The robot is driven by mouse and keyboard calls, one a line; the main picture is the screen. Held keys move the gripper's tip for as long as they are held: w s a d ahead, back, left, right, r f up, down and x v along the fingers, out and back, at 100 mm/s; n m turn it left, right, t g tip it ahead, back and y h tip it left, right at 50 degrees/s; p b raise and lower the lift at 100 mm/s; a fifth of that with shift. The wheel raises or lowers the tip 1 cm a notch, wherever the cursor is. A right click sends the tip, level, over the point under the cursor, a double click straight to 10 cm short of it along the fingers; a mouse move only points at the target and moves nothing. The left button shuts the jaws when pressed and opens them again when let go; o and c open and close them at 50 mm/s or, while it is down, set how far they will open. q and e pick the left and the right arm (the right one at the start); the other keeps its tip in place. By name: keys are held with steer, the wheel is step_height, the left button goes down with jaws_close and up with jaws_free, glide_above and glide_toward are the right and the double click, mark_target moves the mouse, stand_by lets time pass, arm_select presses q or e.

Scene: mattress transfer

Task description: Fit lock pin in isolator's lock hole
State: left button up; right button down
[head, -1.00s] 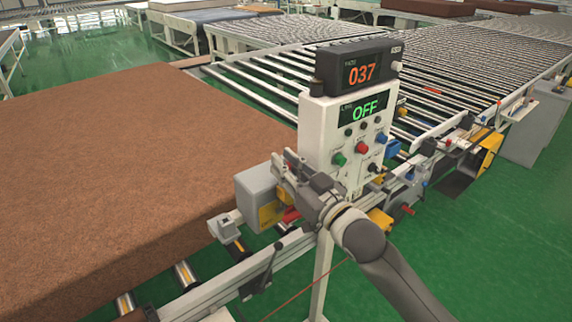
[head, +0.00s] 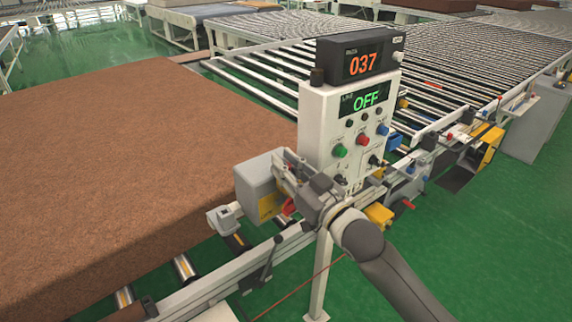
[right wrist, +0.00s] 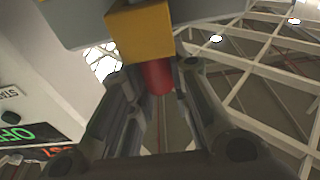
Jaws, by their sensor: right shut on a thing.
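The isolator (head: 255,185) is a grey box with a yellow face, fixed on the conveyor's side rail left of the control panel. My right gripper (head: 284,178) is at its right side. In the right wrist view, my right gripper (right wrist: 160,82) is shut on a red cylindrical part (right wrist: 158,77), which lies between its fingers against the underside of a yellow block (right wrist: 140,32). Red also shows just below the gripper in the head view (head: 289,207). I cannot tell whether this red part is the lock pin. The lock hole is hidden. My left gripper is out of view.
The white control panel (head: 318,125) stands close behind my right gripper, with a display reading OFF and a box above it reading 037. A large brown mattress (head: 100,170) fills the left. A roller conveyor (head: 270,80) lies behind.

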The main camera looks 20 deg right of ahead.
steer(key=c, duration=1.3)
jaws_free()
steer(key=v, duration=1.2)
